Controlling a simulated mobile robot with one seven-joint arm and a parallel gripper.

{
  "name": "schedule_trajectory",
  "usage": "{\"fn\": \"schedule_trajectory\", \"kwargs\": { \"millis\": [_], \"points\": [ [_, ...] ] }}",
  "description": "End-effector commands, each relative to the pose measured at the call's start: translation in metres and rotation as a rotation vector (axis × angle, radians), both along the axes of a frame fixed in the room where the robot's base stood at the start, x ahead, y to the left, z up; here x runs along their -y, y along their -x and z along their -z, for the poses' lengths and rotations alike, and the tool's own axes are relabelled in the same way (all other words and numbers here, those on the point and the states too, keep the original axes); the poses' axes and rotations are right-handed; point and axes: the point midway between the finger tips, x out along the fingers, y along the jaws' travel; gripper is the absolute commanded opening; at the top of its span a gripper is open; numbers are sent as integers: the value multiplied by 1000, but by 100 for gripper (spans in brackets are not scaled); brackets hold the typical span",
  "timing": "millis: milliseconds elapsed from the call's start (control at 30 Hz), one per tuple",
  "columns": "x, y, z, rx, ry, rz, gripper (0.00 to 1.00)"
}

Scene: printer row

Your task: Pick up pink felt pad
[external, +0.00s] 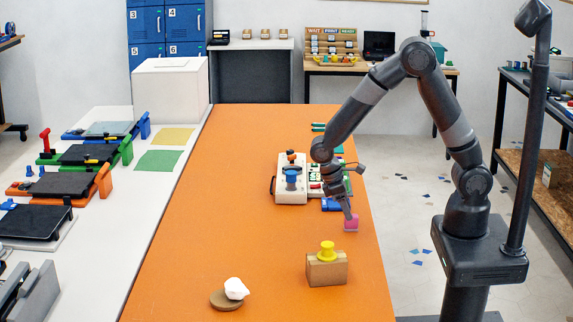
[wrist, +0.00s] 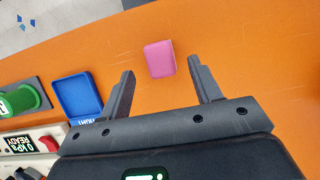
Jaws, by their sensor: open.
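The pink felt pad (external: 351,223) lies on the orange table (external: 230,200), near its right edge. In the wrist view the pad (wrist: 160,59) shows whole, just beyond the fingertips and roughly midway between them. My gripper (external: 349,212) points down at the pad in the external view. In the wrist view my gripper (wrist: 164,82) is open, its two fingers spread on either side with nothing between them. I cannot tell how high the fingertips are above the table.
A blue tray (wrist: 76,95) lies left of the fingers, beside a white panel with a display (wrist: 22,144) and a green cylinder (wrist: 20,100). A wooden block (external: 327,270) with a yellow knob (external: 327,251) stands nearer the camera.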

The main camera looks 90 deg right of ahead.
Motion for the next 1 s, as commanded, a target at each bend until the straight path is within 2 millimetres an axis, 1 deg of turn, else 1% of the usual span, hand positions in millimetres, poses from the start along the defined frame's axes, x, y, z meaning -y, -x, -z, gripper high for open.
{"fn": "schedule_trajectory", "kwargs": {
  "millis": [200,300,400,567,667,1000],
  "points": [
    [-1,15,31,-4,0,0,58],
    [-1,18,40,-1,0,0,58],
    [-1,19,43,-1,0,0,58],
    [-1,19,43,0,0,0,58],
    [-1,19,43,0,0,0,52],
    [-1,19,43,0,0,0,24]
  ]
}}
